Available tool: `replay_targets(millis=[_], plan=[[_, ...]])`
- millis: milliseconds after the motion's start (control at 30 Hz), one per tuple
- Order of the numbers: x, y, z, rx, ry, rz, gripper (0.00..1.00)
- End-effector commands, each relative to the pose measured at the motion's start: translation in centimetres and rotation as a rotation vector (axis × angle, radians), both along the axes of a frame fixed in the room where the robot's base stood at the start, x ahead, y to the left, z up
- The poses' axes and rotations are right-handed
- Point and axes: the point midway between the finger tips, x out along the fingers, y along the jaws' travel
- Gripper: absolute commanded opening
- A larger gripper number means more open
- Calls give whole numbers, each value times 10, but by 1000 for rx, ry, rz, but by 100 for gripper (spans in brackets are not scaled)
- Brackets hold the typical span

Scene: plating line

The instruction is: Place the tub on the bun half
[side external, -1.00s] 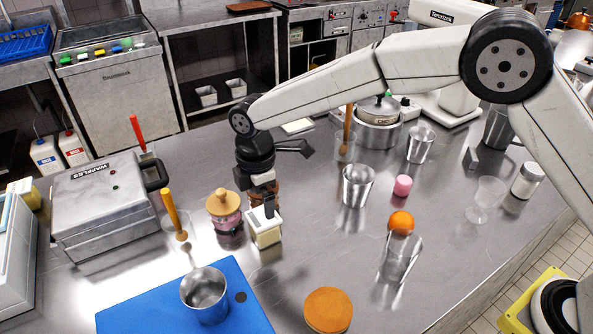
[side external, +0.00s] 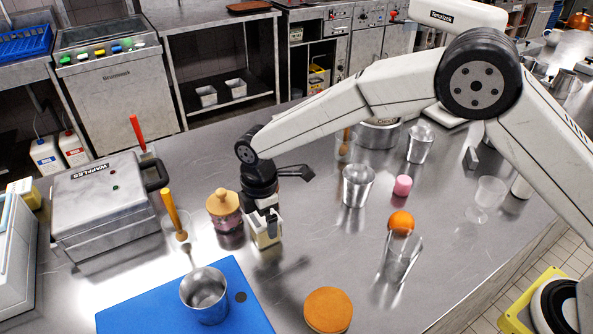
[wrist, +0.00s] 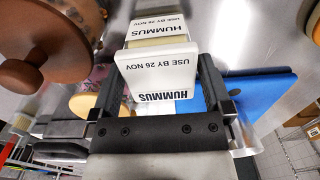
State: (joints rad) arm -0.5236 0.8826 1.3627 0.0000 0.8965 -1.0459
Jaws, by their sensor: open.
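The tub (side external: 262,238) is small and pale with a white lid. It stands on the steel counter, and the wrist view shows its lid (wrist: 158,75) printed "HUMMUS". My gripper (side external: 264,221) is low at the tub and partly hides it. In the wrist view its fingers (wrist: 160,92) are apart, one to each side of the tub; whether they touch it I cannot tell. The bun half (side external: 328,310) is a flat orange-brown disc on the counter at the bottom, to the right of the blue board, with nothing on it.
A jar with a wooden lid (side external: 223,202) stands close to the left of the tub. A steel pot (side external: 204,292) sits on the blue board (side external: 140,312). Counter between tub and bun is clear.

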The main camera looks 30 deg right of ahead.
Motion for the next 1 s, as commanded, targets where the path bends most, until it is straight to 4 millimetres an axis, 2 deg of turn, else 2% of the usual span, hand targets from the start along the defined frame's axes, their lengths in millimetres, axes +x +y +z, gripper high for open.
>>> replay_targets(millis=[200, 733, 767, 1000], plan=[[0, 0, -19, -1, 0, -1, 100], [0, 0, -20, 0, -1, -1, 100], [0, 0, -20, 0, -1, -1, 94], [0, 0, -20, 0, -1, -1, 17]])
